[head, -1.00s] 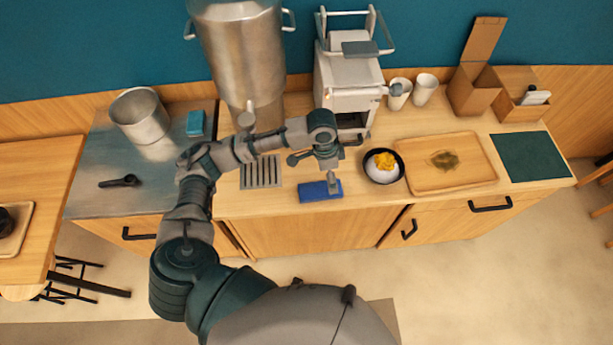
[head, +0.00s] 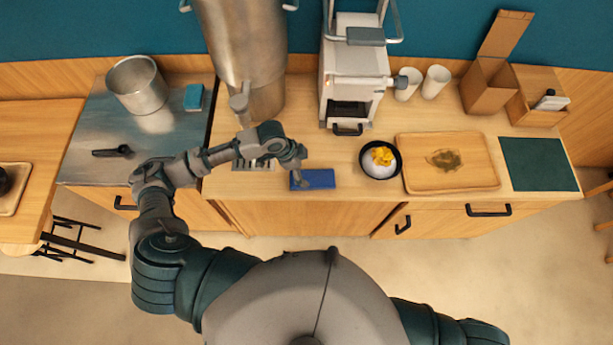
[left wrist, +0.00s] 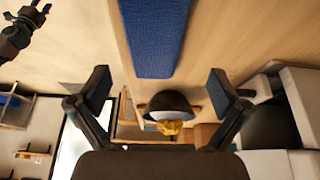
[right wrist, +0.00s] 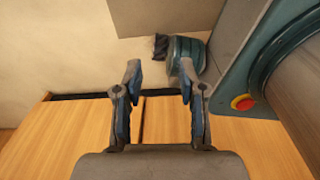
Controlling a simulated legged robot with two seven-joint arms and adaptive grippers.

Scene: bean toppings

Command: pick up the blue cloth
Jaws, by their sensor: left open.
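The blue cloth (head: 318,179) lies flat near the counter's front edge, in front of the white machine. It also shows in the left wrist view as a blue strip (left wrist: 155,38) at the top, beyond the fingertips. My right gripper (right wrist: 160,74) is open and empty in the right wrist view, away from the cloth.
A black bowl (head: 366,165) with white and yellow food stands right of the cloth, beside a wooden tray (head: 420,184). The white machine (head: 352,65) and a large metal pot (head: 245,45) stand behind. A blue-teal block (head: 193,97) lies on the steel top.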

